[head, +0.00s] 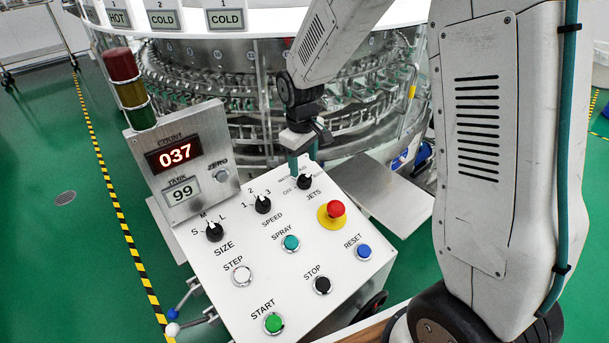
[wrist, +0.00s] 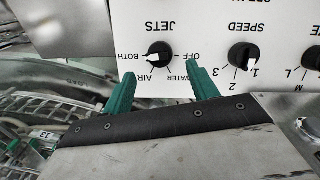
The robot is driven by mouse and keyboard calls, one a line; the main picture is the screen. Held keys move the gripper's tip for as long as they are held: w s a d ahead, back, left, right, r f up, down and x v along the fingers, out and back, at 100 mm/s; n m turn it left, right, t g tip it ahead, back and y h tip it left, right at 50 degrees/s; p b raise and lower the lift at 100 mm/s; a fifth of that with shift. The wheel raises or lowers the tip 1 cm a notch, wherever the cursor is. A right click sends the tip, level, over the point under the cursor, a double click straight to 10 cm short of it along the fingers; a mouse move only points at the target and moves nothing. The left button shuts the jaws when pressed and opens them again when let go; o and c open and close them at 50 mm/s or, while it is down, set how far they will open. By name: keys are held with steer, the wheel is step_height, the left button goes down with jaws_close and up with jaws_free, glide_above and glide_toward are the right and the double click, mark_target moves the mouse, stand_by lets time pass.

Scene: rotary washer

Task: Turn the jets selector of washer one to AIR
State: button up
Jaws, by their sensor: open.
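The jets selector is a black knob with a white pointer on the sloping white control panel, in the head view (head: 304,182) and the wrist view (wrist: 159,54). In the wrist view its pointer is toward the lower left, on the side of the AIR and BOTH labels; I cannot tell exactly which it marks. My gripper (head: 301,160) is just above the panel's far edge, beside the selector. In the wrist view its green fingers (wrist: 160,73) are spread, with tips below the knob to its left and right and nothing between them. I cannot see contact with the knob.
The speed knob (head: 263,204) and the red emergency button (head: 336,209) sit close to the selector. The size knob (head: 215,231) is farther left. A display box (head: 181,160) with a signal tower (head: 126,83) stands left. The rotary washer (head: 220,90) is behind the panel.

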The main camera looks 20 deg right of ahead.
mark_target(304, 175)
step_height(304, 175, down, 6)
steer(key=shift+d+r, duration=0.15)
steer(key=c, duration=1)
